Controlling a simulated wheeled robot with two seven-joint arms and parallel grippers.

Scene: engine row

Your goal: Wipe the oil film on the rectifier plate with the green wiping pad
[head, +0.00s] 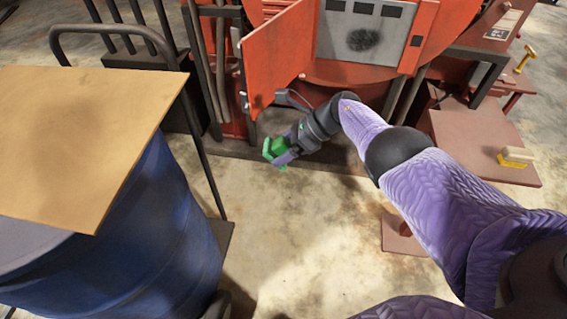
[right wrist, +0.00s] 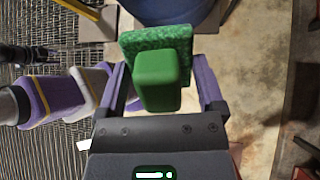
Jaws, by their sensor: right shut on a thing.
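The green wiping pad (head: 276,149) is in my right gripper (head: 283,151), held in the air over the concrete floor in the head view. In the right wrist view the pad's smooth green grip block (right wrist: 157,80) sits between the two purple fingers, with the rough green pad face (right wrist: 150,42) beyond it. The rectifier plate (head: 340,40) is the grey panel on the red machine at the top of the head view. A dark oil film (head: 363,40) shows on it. The pad is apart from the plate, below and left of it. My left gripper does not show in the head view.
An open red door (head: 275,58) stands left of the plate. A blue drum (head: 150,235) with a tan board (head: 85,115) on top is at left, beside a black hand truck frame (head: 190,125). A red-brown table (head: 480,145) with a yellow-handled brush (head: 516,155) is at right.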

